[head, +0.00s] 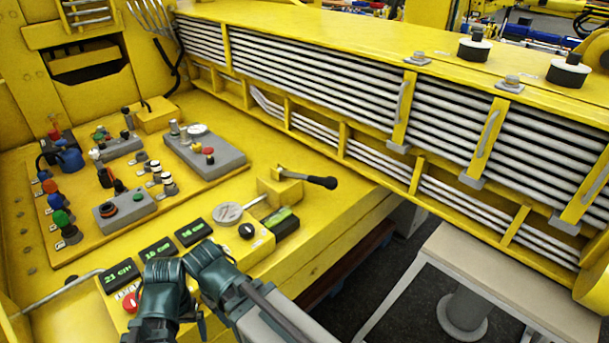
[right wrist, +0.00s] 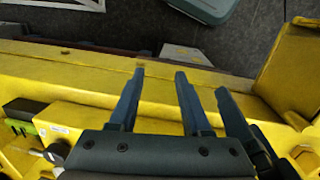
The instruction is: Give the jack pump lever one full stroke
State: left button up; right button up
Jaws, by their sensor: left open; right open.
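The jack pump lever (head: 310,179) has a black grip and sits on a yellow block (head: 279,192) near the front edge of the yellow deck. Its grip points right, toward the boom, and is untouched. I cannot make out the lever in that view.
Control boxes with switches stand on a yellow panel (head: 75,228) at left. Several green displays (head: 158,251) and a black knob (head: 246,231) line the deck's front. The yellow boom (head: 340,45) with grey hoses runs along the back. A pale bench (head: 500,280) stands at lower right.

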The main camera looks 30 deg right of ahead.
jog(key=shift+w+d+r, duration=0.15)
jog(key=shift+w+r, duration=0.05)
jog(key=shift+w, duration=0.1)
jog(key=shift+c, duration=1.2)
jog(key=w+d+r+m+p, duration=0.1)
jog(key=w+d+r+m+h+p, duration=0.1)
jog(key=w, duration=0.1)
jog(key=w+d+r+p, duration=0.1)
jog(key=w, duration=0.1)
jog(key=shift+d+m+h, duration=0.2)
jog(key=shift+m+h, duration=0.1)
jog(key=shift+m, duration=0.1)
grip_shut()
jog(key=w+d+r+m+h+p, duration=0.9)
jog(key=w+d+r+m, duration=0.4)
jog(key=w+d+r, duration=0.5)
jog(key=d+r, duration=0.1)
jog(key=d, duration=0.2)
jog(key=shift+w+d+r+m+t, duration=0.15)
jog(key=shift+w+d+m+t, duration=0.15)
jog(key=shift+d+t, duration=0.1)
